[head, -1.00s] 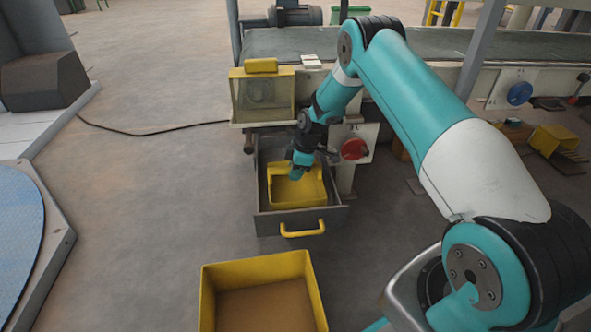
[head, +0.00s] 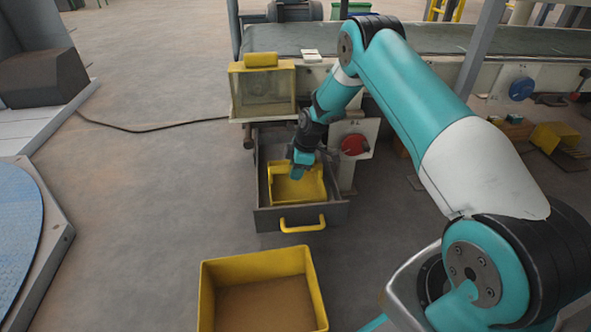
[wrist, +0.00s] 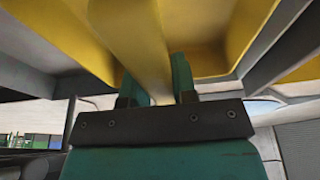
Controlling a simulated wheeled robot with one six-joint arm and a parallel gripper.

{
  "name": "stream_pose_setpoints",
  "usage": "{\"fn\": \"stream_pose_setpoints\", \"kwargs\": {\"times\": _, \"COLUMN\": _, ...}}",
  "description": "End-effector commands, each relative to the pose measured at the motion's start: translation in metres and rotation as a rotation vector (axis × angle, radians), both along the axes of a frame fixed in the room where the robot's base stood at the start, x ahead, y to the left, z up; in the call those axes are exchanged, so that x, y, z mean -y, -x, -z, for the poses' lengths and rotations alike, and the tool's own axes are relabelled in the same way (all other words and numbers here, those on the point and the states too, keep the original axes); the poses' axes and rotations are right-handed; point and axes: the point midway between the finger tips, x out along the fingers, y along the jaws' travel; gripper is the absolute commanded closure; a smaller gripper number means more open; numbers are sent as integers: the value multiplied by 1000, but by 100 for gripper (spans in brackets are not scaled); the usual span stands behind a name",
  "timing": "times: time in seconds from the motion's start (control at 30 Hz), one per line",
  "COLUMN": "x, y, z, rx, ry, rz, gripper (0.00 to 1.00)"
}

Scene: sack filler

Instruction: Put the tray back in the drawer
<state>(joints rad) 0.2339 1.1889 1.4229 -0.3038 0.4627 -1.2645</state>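The drawer (head: 262,222) is a grey box pulled out below the machine, with a yellow handle (head: 302,223) on its front. My gripper (head: 298,172) reaches down to the tray's back part. In the wrist view, the two teal fingers of my gripper (wrist: 158,85) stand on either side of a yellow bar of the tray (wrist: 142,40) and appear closed on it. The fingertips are hidden in the head view.
A yellow open bin (head: 262,262) with brown contents stands on the floor in front of the drawer. A red knob (head: 353,145) is right of the drawer, beside a post. A yellow-framed panel (head: 263,92) is above.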

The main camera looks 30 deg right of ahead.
Motion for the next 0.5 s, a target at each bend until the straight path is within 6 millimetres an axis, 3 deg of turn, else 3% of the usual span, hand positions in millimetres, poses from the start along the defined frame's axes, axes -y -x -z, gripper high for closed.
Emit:
{"fn": "stream_pose_setpoints", "kwargs": {"times": 0.03, "x": 0, "y": 0, "z": -1, "rx": 1, "ry": 0, "rz": 0, "gripper": 64}}
{"fn": "stream_pose_setpoints", "kwargs": {"times": 0.1, "x": 0, "y": 0, "z": -1, "rx": 1, "ry": 0, "rz": 0, "gripper": 47}}
{"fn": "stream_pose_setpoints", "kwargs": {"times": 0.13, "x": 0, "y": 0, "z": -1, "rx": 1, "ry": 0, "rz": 0, "gripper": 45}}
{"fn": "stream_pose_setpoints", "kwargs": {"times": 0.37, "x": 0, "y": 0, "z": 0, "rx": 0, "ry": 0, "rz": 0, "gripper": 45}}
{"fn": "stream_pose_setpoints", "kwargs": {"times": 0.5, "x": 2, "y": 1, "z": -10, "rx": 1, "ry": 0, "rz": 0, "gripper": 45}}
